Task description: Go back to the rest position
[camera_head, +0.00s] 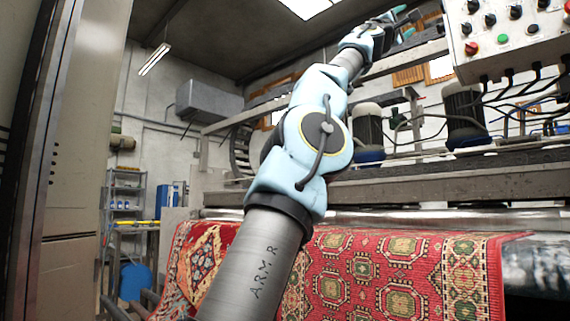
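My arm rises from the bottom centre of the head view and reaches up and away to the upper right. My gripper (403,17) is small and far off at the top, just left of the control panel. Its fingers are too small and partly cut off to tell whether they are open or shut. I see nothing clearly held in it.
The white control panel (510,38) with knobs and buttons hangs at the upper right, with loose cables below. A red patterned rug (375,270) hangs over the scrubber machine's roller. The machine's beam (450,182) runs behind my arm. A grey cabinet (75,150) stands close at left.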

